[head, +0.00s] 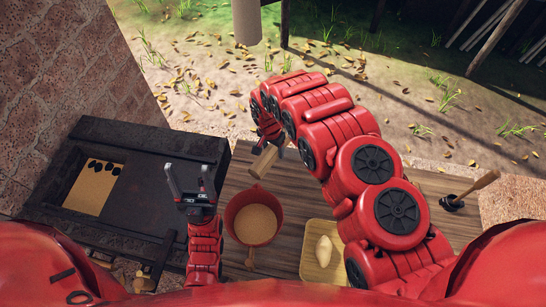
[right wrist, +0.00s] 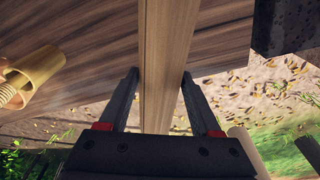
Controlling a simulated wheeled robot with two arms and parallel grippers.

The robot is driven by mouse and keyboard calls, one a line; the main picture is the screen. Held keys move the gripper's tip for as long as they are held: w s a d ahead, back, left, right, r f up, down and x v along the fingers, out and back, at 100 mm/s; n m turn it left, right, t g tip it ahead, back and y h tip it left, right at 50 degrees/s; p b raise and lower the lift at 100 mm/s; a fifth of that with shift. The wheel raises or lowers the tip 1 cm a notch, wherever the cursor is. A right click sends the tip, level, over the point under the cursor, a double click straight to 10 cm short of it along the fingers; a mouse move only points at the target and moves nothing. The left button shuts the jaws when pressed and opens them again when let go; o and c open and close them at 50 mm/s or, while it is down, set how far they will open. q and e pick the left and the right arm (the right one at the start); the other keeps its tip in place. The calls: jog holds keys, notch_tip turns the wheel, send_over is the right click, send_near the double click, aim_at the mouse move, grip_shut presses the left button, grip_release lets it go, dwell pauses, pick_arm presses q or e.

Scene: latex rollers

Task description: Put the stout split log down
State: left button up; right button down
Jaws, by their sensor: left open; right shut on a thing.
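The stout split log (head: 264,161) is a short, pale brown piece of wood in the head view, held out over the far edge of the wooden table. In the right wrist view the log (right wrist: 166,55) runs lengthwise between the fingers. My right gripper (head: 270,142) is shut on it; its fingers (right wrist: 160,78) lie along both sides. The log's near end in the wrist view is hidden behind the gripper body. I cannot tell whether the log touches the table. My left gripper (head: 189,182) is open and empty, above the dark box's right side.
A dark box (head: 140,205) with an opening stands at left. A red pan (head: 232,207) with tan contents and a tray (head: 312,270) with a pale lump are on the table (head: 235,180). A wooden-handled tool (head: 475,187) lies right. A yellow cylinder (right wrist: 42,70) shows in the wrist view.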

jog(key=shift+f+b, duration=1.5)
jog(key=shift+f, duration=2.25)
jog(key=shift+c, duration=0.4)
grip_release()
